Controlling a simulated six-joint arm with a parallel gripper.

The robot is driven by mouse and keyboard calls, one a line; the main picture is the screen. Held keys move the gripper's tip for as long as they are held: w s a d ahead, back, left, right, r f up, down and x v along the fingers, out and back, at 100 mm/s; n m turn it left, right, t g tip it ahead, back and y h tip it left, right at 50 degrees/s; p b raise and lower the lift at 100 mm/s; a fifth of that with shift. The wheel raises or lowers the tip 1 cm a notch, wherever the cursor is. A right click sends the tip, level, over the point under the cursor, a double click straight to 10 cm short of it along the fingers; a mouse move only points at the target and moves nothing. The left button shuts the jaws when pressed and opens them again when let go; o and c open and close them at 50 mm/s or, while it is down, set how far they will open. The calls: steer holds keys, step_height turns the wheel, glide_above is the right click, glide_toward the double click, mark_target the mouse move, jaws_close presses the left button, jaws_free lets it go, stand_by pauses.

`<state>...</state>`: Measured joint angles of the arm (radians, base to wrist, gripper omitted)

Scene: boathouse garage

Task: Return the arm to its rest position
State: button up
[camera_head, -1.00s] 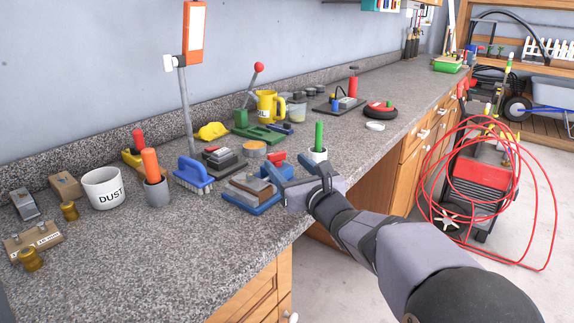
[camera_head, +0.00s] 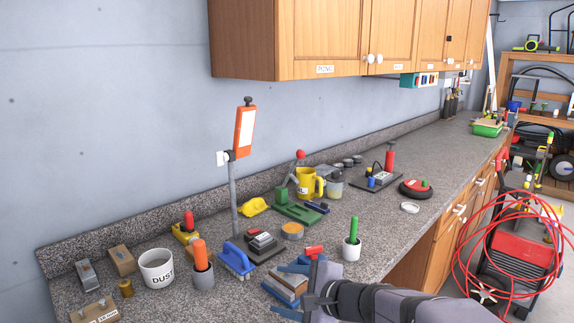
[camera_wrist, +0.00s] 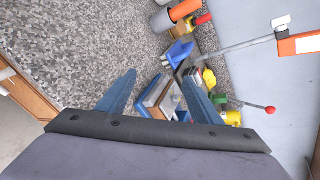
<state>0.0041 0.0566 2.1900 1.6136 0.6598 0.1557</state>
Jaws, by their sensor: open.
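My gripper (camera_head: 283,290) is open and empty in the head view, low near the front edge of the counter. Its two blue fingers also show in the wrist view (camera_wrist: 160,75), spread wide with nothing between their tips. In the head view they overlap a blue tray (camera_head: 272,290) holding flat tan and grey blocks. In the wrist view the blocks (camera_wrist: 158,92) appear beyond and between the fingers. I cannot tell the height of the fingers above the tray. My arm enters from the lower right.
Wooden wall cabinets (camera_head: 350,35) hang above the counter.

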steer(key=s+n+g+p, duration=0.1)
steer(key=s+n+p, duration=0.1)
steer(key=s+d+n+g+h+p, duration=0.1)
steer(key=s+n+p, duration=0.1)
steer(key=s, duration=0.1)
steer(key=s+n+g+h+p, duration=0.1)
steer(key=s+n+g+p, duration=0.1)
steer(key=s, duration=0.1)
steer(key=shift+s+d+n, duration=0.15)
steer(key=shift+d+n, duration=0.15)
steer(key=shift+n, duration=0.1)
steer(key=s+d+f+n+g+h+p, duration=0.1)
steer(key=s+d+f+n+g+h, duration=0.1)
steer(key=s+d+n, duration=0.3)
steer(key=s+d+f+n+g+h+p, duration=0.1)
steer(key=s+d+f+n+g+h, duration=0.2)
steer(key=s+d, duration=0.5)
steer(key=s+f+n+h, duration=0.1)
steer(key=s, duration=0.2)
steer(key=shift+s+d+n+h+p, duration=0.3)
steer(key=shift+s+d+n+p, duration=0.05)
steer(key=shift+s+n, duration=0.05)
